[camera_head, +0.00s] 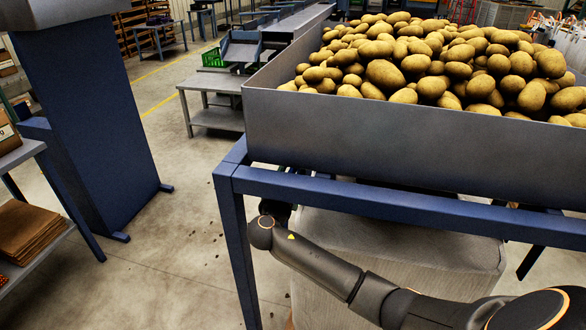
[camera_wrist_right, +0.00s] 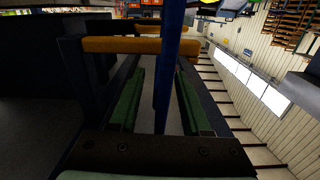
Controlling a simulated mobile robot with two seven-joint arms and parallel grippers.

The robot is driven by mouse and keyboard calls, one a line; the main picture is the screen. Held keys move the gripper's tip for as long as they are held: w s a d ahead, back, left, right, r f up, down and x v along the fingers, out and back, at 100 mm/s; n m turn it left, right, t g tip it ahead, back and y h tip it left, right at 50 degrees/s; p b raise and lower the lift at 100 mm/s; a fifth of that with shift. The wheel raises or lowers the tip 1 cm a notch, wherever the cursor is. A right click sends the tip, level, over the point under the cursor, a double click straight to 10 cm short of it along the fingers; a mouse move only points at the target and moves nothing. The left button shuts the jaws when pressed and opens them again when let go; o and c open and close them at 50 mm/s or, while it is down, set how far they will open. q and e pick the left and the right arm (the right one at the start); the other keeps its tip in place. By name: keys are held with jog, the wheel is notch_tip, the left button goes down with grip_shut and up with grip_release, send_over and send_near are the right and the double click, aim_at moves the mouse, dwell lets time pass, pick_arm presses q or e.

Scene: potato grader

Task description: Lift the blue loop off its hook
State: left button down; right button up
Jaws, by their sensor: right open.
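My right arm comes in from the lower right in the head view and reaches left under the hopper frame. My right gripper (camera_head: 275,209) is a small dark shape there, mostly hidden by my wrist and the frame. In the right wrist view my right gripper (camera_wrist_right: 158,75) is open, with green strips along its two fingers. A blue upright strip (camera_wrist_right: 169,55) runs down between the fingers; I cannot tell whether it is the blue loop or part of the frame. I cannot make out the hook. My left gripper is not in view.
A blue frame (camera_head: 240,250) carries a grey hopper (camera_head: 370,140) full of potatoes (camera_head: 440,60). A large grey block-like sack (camera_head: 400,240) stands beneath it. An orange-brown bar (camera_wrist_right: 120,45) crosses the right wrist view.

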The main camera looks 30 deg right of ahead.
grip_shut()
dwell(0.3)
dwell(1.1)
